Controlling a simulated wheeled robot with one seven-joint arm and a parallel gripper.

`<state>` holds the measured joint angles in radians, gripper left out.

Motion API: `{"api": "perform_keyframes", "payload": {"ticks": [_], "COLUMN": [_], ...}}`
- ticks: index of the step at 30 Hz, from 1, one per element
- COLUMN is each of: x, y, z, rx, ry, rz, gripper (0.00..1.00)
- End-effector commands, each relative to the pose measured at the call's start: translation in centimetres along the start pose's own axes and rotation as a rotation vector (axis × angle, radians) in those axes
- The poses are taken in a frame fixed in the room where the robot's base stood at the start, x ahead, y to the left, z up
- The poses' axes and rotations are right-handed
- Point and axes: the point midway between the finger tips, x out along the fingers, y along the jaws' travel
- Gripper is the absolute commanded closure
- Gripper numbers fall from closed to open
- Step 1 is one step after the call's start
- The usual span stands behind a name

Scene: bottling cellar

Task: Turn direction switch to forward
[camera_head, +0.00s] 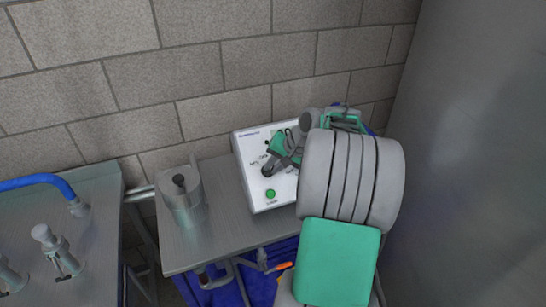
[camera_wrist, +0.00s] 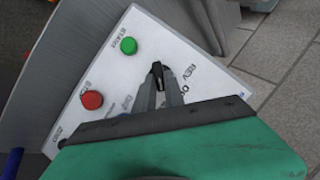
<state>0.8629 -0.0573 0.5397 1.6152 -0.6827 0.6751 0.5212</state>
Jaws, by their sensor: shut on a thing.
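The white control box (camera_head: 258,190) stands on the steel table against the brick wall. In the wrist view its panel (camera_wrist: 142,52) shows a green button (camera_wrist: 128,45), a red button (camera_wrist: 91,99) and the black direction switch (camera_wrist: 157,70). "REV" is printed right of the switch; other lettering is partly covered by my gripper. My gripper (camera_wrist: 159,84) is shut on the switch knob, with its fingertips on either side. The exact way the knob points is hard to tell. In the head view my gripper (camera_head: 279,158) is over the panel and hides the switch.
A metal cylinder (camera_head: 183,200) stands on the steel table (camera_head: 222,232) left of the box. A second table (camera_head: 95,215) with a blue hose (camera_head: 38,180) and metal fittings is further left. A grey wall (camera_head: 468,150) rises on the right.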

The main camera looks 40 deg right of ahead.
Motion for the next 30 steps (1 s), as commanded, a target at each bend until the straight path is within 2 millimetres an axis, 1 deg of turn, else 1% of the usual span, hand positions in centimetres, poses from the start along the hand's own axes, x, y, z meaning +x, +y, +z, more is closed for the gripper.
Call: {"api": "perform_keyframes", "payload": {"ticks": [1,8,20,21,28,29,30], "x": [-0.23,-0.03,0.08,0.08,0.08,0.08,0.07], "y": [-0.02,0.2,0.26,0.27,0.18,0.16,0.15], "z": [-0.03,-0.03,-0.03,-0.02,-0.01,0.0,0.0], "rx": [0.019,0.069,0.077,0.077,0.075,0.074,0.074], "ry": [-0.001,0.0,0.001,0.001,0.001,0.001,0.001], "rz": [-0.007,-0.03,-0.034,-0.034,-0.035,-0.035,-0.035], "gripper": [1.0,1.0,1.0,0.86,0.67,0.65,0.65]}}
